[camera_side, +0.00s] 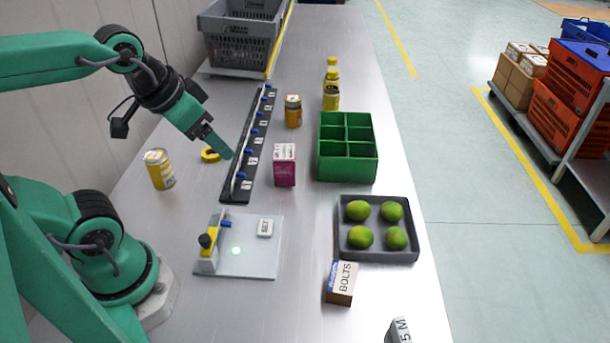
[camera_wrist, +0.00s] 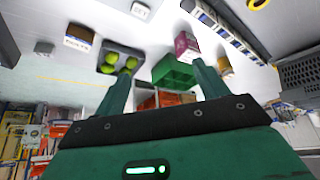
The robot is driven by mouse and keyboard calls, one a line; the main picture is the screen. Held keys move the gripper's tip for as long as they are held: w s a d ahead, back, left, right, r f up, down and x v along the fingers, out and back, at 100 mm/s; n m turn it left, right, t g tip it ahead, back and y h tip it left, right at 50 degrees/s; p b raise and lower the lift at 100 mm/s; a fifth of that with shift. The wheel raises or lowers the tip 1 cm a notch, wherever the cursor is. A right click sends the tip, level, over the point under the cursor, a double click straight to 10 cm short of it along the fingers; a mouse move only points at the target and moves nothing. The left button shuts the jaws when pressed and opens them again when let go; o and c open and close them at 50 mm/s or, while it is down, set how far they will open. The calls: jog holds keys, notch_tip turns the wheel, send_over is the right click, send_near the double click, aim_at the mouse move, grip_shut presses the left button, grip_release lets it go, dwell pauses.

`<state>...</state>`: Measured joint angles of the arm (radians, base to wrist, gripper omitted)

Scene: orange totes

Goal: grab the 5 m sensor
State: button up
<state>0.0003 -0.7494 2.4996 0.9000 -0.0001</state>
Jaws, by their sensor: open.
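The sensor (camera_side: 398,331), a small grey-white block marked "5 M", lies at the near right edge of the table, cut off by the bottom of the side view. A small grey block (camera_wrist: 43,47) at the left of the wrist view, beside the bolts box, may be the same thing; its label is unreadable there. My gripper (camera_side: 222,150) is above the table by the black rail, far behind and left of the sensor. In the wrist view my gripper (camera_wrist: 160,70) has its two green fingers apart with nothing between them.
A bolts box (camera_side: 341,284), a grey tray (camera_side: 378,256) of limes and a green divided crate (camera_side: 347,170) line the right side. A pink box (camera_side: 284,166), jars, a yellow can (camera_side: 159,169) and a SET plate (camera_side: 250,265) stand nearby. The front middle is bare.

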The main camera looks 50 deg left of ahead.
jog(key=shift+w+d, duration=0.1)
jog(key=w+d+m+g+h, duration=0.1)
jog(key=w+d+m+g, duration=0.1)
jog(key=w+d, duration=0.65)
jog(key=m+g+y, duration=0.1)
jog(key=m+g, duration=0.3)
jog(key=m, duration=0.1)
send_over(403, 331)
jog(key=f, duration=1.5)
jog(key=shift+w+a+f, duration=0.15)
jog(key=shift+a+f, duration=0.15)
jog(key=shift+a, duration=0.05)
jog(key=shift+s+d+f, duration=0.2)
jog(key=shift+d+f, duration=0.1)
jog(key=shift+d, duration=0.05)
jog(key=shift+f, duration=1.3)
jog(key=shift+f, duration=0.1)
